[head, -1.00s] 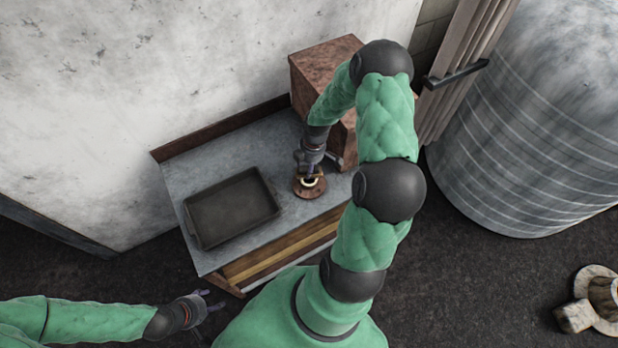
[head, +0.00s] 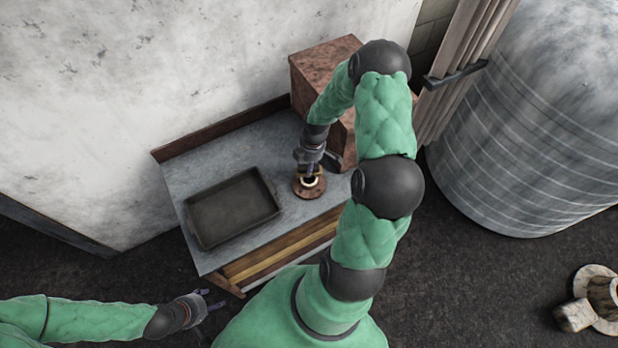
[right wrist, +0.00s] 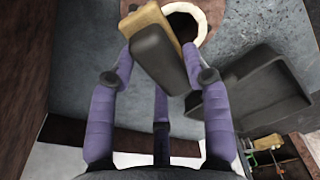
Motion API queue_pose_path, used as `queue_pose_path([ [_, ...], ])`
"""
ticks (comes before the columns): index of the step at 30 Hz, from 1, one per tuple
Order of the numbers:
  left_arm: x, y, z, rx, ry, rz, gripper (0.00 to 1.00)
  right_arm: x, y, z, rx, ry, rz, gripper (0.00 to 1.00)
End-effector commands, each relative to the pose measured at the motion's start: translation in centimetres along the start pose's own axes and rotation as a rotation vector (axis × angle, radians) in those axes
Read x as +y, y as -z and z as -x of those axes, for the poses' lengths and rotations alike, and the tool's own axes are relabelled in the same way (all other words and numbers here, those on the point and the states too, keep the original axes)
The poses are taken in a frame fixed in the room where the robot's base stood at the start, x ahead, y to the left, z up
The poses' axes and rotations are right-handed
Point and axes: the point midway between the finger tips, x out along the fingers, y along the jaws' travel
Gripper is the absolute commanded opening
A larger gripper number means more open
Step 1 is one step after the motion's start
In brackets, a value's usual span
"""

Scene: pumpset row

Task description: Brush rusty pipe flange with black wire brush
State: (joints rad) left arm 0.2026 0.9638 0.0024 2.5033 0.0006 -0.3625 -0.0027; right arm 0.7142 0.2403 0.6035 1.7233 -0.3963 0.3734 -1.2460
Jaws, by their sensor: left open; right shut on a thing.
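The rusty pipe flange (head: 309,188) is a brown disc with a pale ring, lying on the grey bench top in the head view. Its pale ring (right wrist: 203,25) shows at the top of the right wrist view, partly hidden by the brush. My right gripper (head: 308,163) is over the flange, pointing down. In the right wrist view its purple fingers are shut on the black wire brush (right wrist: 160,55), a dark block with a tan strip. The brush overlaps the ring's edge; I cannot tell whether they touch. My left gripper (head: 208,300) is open and empty, in front of the bench.
A dark shallow tray (head: 233,209) lies on the bench left of the flange. A rusty box (head: 322,68) stands at the back of the bench, close to my right arm. A large ribbed metal tank (head: 540,130) is at the right. Bare bench top (head: 195,173) shows behind the tray.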

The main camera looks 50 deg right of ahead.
Motion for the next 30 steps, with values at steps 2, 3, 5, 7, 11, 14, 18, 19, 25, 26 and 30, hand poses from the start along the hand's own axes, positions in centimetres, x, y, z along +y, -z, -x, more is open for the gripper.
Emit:
queue_pose_path([
  [2, 0.0, 0.0, 0.0, 0.000, 0.000, 0.000, 0.61, -0.8, 0.0, 0.0, -0.001, 0.000, 0.002, 0.12],
  [3, 0.0, 0.0, 0.0, 0.000, 0.000, 0.000, 0.61, -1.2, 0.0, 0.0, -0.001, 0.002, 0.001, 0.12],
  [5, 0.0, 0.0, 0.0, 0.000, 0.000, 0.000, 0.61, -1.6, 0.1, 0.0, -0.001, 0.001, 0.000, 0.12],
  [7, 0.0, 0.0, 0.0, 0.000, 0.000, 0.000, 0.61, -1.9, 0.1, 0.0, 0.000, -0.001, 0.002, 0.12],
  [11, 0.0, 0.0, 0.0, 0.000, 0.000, 0.000, 0.61, -2.2, 0.1, 0.0, 0.000, 0.000, 0.001, 0.12],
  [14, 0.0, 0.0, 0.0, 0.000, 0.000, 0.000, 0.61, -2.2, 0.1, 0.0, 0.000, 0.000, 0.001, 0.12],
  [18, 0.0, 0.0, 0.0, 0.000, 0.000, 0.000, 0.61, -2.2, 0.1, 0.0, 0.000, 0.000, 0.001, 0.12],
  [19, 0.0, 0.0, 0.0, 0.000, 0.000, 0.000, 0.61, -2.3, 0.1, 0.0, 0.000, 0.000, 0.001, 0.12],
  [25, -0.1, 0.0, -0.3, 0.000, 0.000, 0.000, 0.61, -3.9, 0.2, -0.1, 0.000, 0.001, 0.001, 0.12],
  [26, -0.1, 0.0, -0.3, 0.000, 0.000, 0.000, 0.61, -4.2, 0.2, -0.1, 0.000, 0.000, 0.001, 0.12],
  [30, -0.2, 0.0, -0.5, 0.000, 0.000, 0.000, 0.61, -5.0, 0.3, -0.1, -0.001, 0.000, 0.001, 0.12],
])
